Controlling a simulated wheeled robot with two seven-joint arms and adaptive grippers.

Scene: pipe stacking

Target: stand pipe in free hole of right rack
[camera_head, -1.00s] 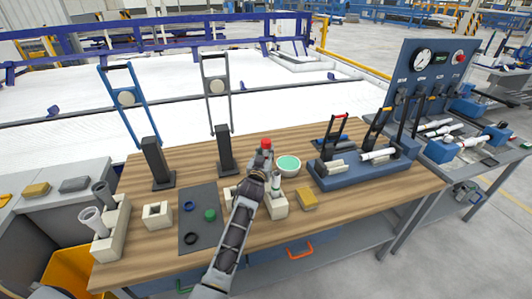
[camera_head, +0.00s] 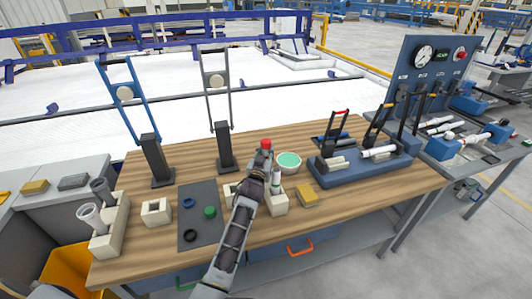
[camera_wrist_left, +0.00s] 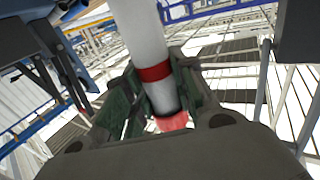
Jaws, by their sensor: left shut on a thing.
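My left gripper (camera_head: 267,160) is shut on a white pipe with a red band (camera_wrist_left: 155,73), which fills the gap between the fingers in the left wrist view. A red end (camera_head: 266,145) shows just above the gripper in the head view; the rest of the pipe is hidden there by the gripper. The right rack, a cream block (camera_head: 279,206), is right below and behind my left arm, which covers its middle. A pale upright piece (camera_head: 276,184) shows at its right part. I cannot tell whether the held pipe touches the rack. My right gripper is out of view.
A left rack (camera_head: 108,240) holds grey and white pipes. Two tall frames rise at the back.

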